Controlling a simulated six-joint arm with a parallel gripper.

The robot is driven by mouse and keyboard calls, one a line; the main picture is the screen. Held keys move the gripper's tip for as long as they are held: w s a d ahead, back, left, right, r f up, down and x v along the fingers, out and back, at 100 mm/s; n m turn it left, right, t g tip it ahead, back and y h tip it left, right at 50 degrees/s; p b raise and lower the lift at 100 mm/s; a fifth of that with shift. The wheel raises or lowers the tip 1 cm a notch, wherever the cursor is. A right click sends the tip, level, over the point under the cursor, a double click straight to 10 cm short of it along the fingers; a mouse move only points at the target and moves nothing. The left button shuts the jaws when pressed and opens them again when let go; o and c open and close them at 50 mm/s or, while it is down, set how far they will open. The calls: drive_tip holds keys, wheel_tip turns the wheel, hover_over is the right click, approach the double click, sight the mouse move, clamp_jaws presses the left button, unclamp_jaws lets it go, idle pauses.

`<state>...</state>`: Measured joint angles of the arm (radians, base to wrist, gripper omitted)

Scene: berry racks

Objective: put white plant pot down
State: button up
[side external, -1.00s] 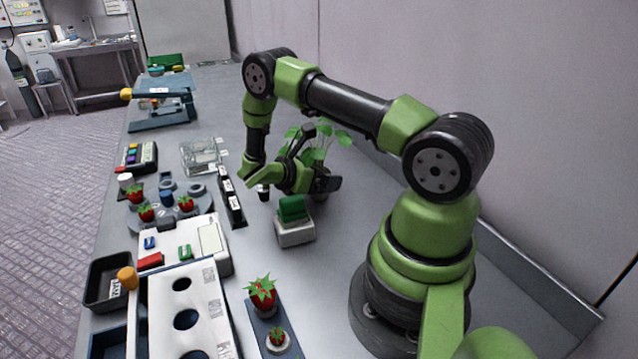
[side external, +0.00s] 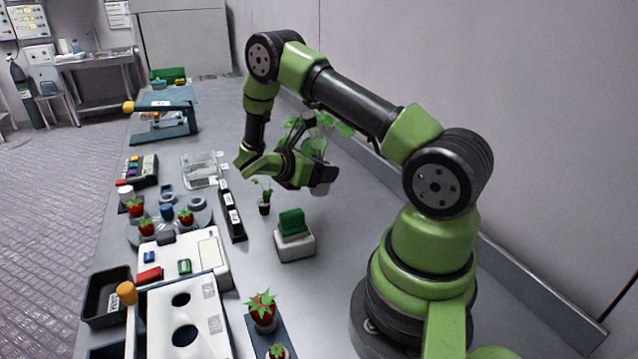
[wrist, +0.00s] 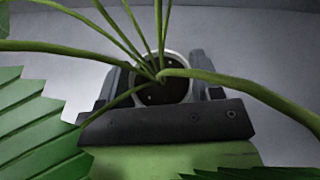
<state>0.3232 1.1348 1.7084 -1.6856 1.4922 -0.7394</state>
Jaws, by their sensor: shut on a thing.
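The white plant pot (side external: 322,182) with its leafy green plant is in my gripper (side external: 318,174), which is shut on it. In the side view it is upright or nearly so, held above the bench beyond the block with the green top, its lower part showing beside the black jaw. In the wrist view the pot's round pale rim and dark soil (wrist: 168,92) show from above, between the dark jaws of my gripper (wrist: 163,85). Stems and large leaves cross that view, and the pot's base is hidden there.
A small dark pot with a seedling (side external: 264,207) stands left of my gripper. A white block with a green top (side external: 295,246) stands nearer the camera. A black labelled rack (side external: 232,214) and a clear tray (side external: 200,172) lie further left. The bench right of the block is clear.

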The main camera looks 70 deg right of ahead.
drive_tip(key=shift+m+g, duration=0.4)
drive_tip(key=r, duration=0.2)
drive_tip(key=s+r, duration=0.1)
drive_tip(key=r, duration=0.1)
drive_tip(key=shift+a+r, duration=0.15)
drive_tip(key=shift+r, duration=0.15)
drive_tip(key=s+a+f+m+g+y, duration=0.1)
drive_tip(key=s+a+m+g+y, duration=0.5)
drive_tip(key=a+m+y, duration=0.65)
drive_tip(key=w+a+r+m+t+y, duration=0.4)
drive_tip(key=w+a+m+t+y, duration=0.3)
drive_tip(key=m+t+y, duration=0.75)
drive_tip(key=w+d+m+t+h, duration=0.7)
drive_tip(key=w+d+m+t, duration=0.3)
drive_tip(key=w+d+m, duration=0.15)
drive_tip(key=w+d+f+m+t+h, duration=0.25)
drive_tip(key=d+m+h, duration=0.3)
drive_tip(key=d, duration=0.75)
drive_tip(key=shift+d+f, duration=0.15)
drive_tip(key=shift+f, duration=1.5)
drive_tip(key=shift+d+f, duration=0.2)
drive_tip(key=shift+f, duration=1.4)
drive_tip(key=shift+d+f, duration=0.15)
drive_tip(key=shift+f, duration=1.5)
drive_tip(key=shift+f, duration=0.1)
